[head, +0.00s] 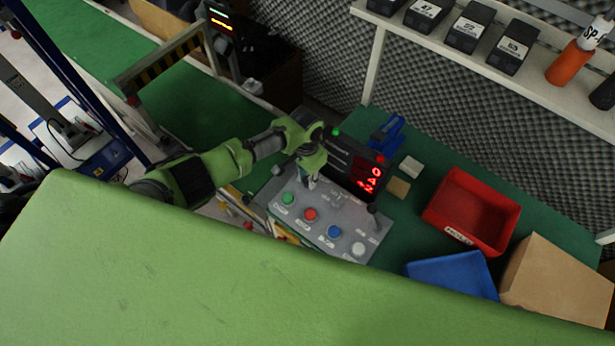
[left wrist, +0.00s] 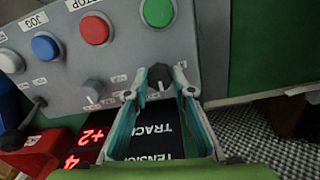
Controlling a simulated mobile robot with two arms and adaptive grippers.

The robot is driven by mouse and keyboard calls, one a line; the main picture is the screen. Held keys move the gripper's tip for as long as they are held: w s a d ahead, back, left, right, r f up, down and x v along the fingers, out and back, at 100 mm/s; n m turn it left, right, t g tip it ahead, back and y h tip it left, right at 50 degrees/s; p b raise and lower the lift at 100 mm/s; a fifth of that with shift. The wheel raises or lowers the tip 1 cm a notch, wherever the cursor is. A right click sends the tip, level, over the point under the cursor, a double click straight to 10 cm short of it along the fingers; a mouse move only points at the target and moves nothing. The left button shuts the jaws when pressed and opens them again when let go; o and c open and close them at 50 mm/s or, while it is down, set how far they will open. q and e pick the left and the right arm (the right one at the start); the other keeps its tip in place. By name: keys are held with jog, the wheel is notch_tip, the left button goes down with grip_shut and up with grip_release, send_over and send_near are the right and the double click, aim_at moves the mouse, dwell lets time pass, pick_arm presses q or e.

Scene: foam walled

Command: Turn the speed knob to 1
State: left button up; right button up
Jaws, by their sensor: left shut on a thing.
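The grey control panel (head: 325,225) lies on the green bench, with green, red, blue and white buttons along its near edge. My left gripper (head: 312,183) reaches down over the panel's far part. In the left wrist view, my left gripper (left wrist: 160,82) is shut on a dark knob (left wrist: 159,74), one fingertip on each side of it. I cannot read this knob's label or pointer, as the fingers partly cover it. A second, grey knob (left wrist: 94,91) stands apart, with small marks beside it. My right gripper is not in view.
A black display (head: 368,178) with red digits stands behind the panel. A red bin (head: 472,212), a blue tray (head: 452,274) and a cardboard box (head: 556,285) are on the right. A small black lever (head: 372,208) rises at the panel's right end.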

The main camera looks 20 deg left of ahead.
aim_at(307, 179)
pick_arm(q)
jog(key=o, duration=1.1)
jog(key=shift+r, duration=0.1)
notch_tip(307, 179, up, 12)
jog(key=shift+w+a, duration=0.1)
dwell(0.3)
